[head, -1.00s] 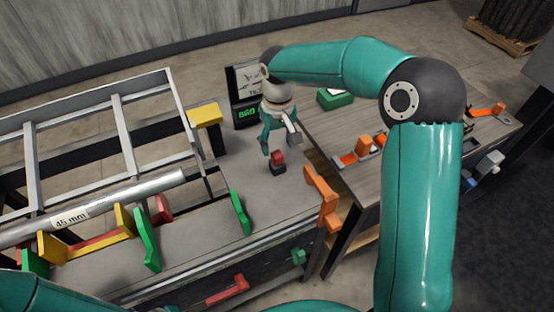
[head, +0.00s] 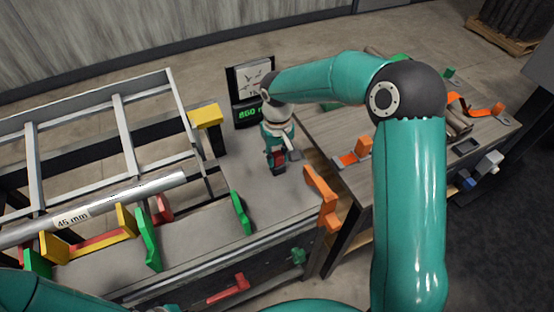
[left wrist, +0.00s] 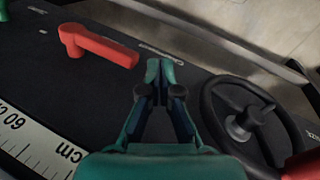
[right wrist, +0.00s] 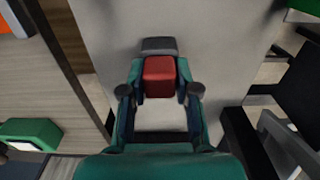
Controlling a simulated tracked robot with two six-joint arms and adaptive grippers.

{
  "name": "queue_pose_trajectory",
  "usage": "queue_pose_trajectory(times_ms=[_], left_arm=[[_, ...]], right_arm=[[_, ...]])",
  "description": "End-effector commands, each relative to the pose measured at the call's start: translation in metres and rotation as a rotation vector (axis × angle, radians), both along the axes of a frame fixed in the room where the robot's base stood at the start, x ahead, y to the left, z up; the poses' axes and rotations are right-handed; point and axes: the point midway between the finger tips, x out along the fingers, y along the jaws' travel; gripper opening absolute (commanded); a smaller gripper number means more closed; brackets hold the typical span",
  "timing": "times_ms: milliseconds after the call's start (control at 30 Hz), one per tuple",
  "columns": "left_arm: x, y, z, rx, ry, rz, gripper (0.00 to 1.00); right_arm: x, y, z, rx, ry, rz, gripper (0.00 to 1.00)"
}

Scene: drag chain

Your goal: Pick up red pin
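The red pin (right wrist: 159,78) is a small red block on a dark base on the grey worktop. It also shows in the head view (head: 277,158). My right gripper (right wrist: 160,72) points down over it, with one finger along each side and no clear gap between fingers and block. The pin still stands at its place on the worktop. My left gripper (left wrist: 160,66) is shut and empty above a dark panel, near a red lever (left wrist: 98,46); in the head view its fingers are out of sight.
A display (head: 247,114) stands behind the pin. An orange bracket (head: 322,196) is at the worktop's right edge. Green (head: 240,212) and yellow (head: 205,116) stops and a steel tube (head: 150,188) lie to the left. A black handwheel (left wrist: 243,120) is beside my left gripper.

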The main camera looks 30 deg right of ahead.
Motion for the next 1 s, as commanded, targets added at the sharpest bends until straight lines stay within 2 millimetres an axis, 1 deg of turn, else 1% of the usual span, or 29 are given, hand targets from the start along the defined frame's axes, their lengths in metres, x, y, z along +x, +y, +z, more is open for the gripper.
queue_pose_trajectory(times_ms=[33, 67, 100, 433, 633, 767, 867, 967, 1000], left_arm=[[0.0, 0.0, 0.0, 0.0, 0.0, 0.0, 0.0], [0.0, 0.0, 0.0, 0.0, 0.0, 0.0, 0.0], [0.0, 0.0, 0.0, 0.0, 0.0, 0.0, 0.0], [0.0, 0.0, 0.0, 0.0, 0.0, 0.0, 0.0], [0.0, 0.0, 0.0, 0.0, 0.0, 0.0, 0.0], [0.0, 0.0, -0.001, 0.0, 0.0, 0.0, 0.0], [0.0, 0.0, -0.001, 0.0, 0.0, 0.0, 0.0], [0.0, 0.0, -0.001, 0.0, 0.0, 0.0, 0.0], [0.0, 0.0, 0.0, 0.0, 0.0, 0.0, 0.0]], right_arm=[[0.0, 0.0, 0.0, 0.0, 0.0, 0.0, 0.07], [0.0, 0.0, 0.0, 0.0, 0.0, 0.0, 0.02], [0.0, 0.0, 0.0, 0.0, 0.0, 0.0, 0.0], [0.001, 0.0, 0.002, 0.0, -0.001, 0.0, 0.0], [0.001, 0.001, 0.013, 0.0, -0.003, 0.001, 0.0], [0.002, 0.001, 0.031, 0.0, -0.006, 0.002, 0.0], [0.002, 0.001, 0.051, 0.0, -0.007, 0.001, 0.0], [0.002, 0.001, 0.077, 0.001, -0.008, 0.002, 0.0], [0.002, 0.001, 0.089, 0.0, -0.009, 0.002, 0.0]])
